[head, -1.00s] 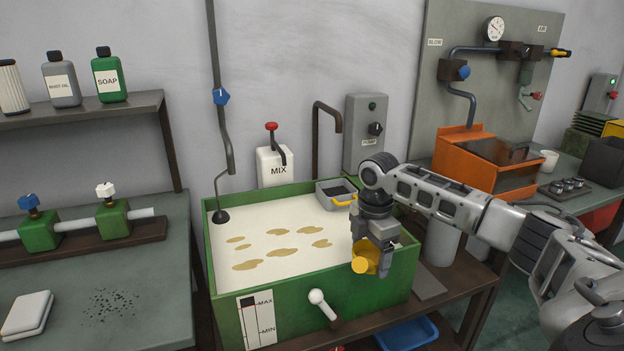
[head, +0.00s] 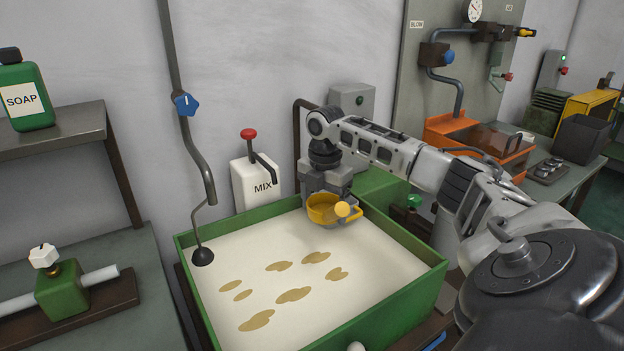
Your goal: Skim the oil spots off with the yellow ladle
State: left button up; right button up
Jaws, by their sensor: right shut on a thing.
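A green open tank (head: 398,305) is full of pale milky liquid (head: 222,328). Several tan oil spots (head: 294,295) float in the middle and front left of the liquid. My right gripper (head: 330,200) is shut on the yellow ladle (head: 323,212) above the tank's back right part. Whether the ladle touches the liquid, I cannot tell. The spots lie to the left of and nearer than the ladle. My left gripper is not in view.
A dark pipe with a round foot (head: 202,257) dips into the tank's left corner. The white MIX box (head: 255,183) stands behind the tank. A shelf with a green soap bottle (head: 27,98) is at left. An orange machine (head: 470,138) stands at back right.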

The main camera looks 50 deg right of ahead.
jog(key=shift+s+f, duration=0.2)
jog(key=shift+f, duration=5.65)
jog(key=shift+w+a, duration=1.95)
jog(key=shift+a, duration=4.2)
jog(key=shift+w+a, duration=1.95)
jog(key=shift+a, duration=4.15)
notch_tip(320, 180, up, 12)
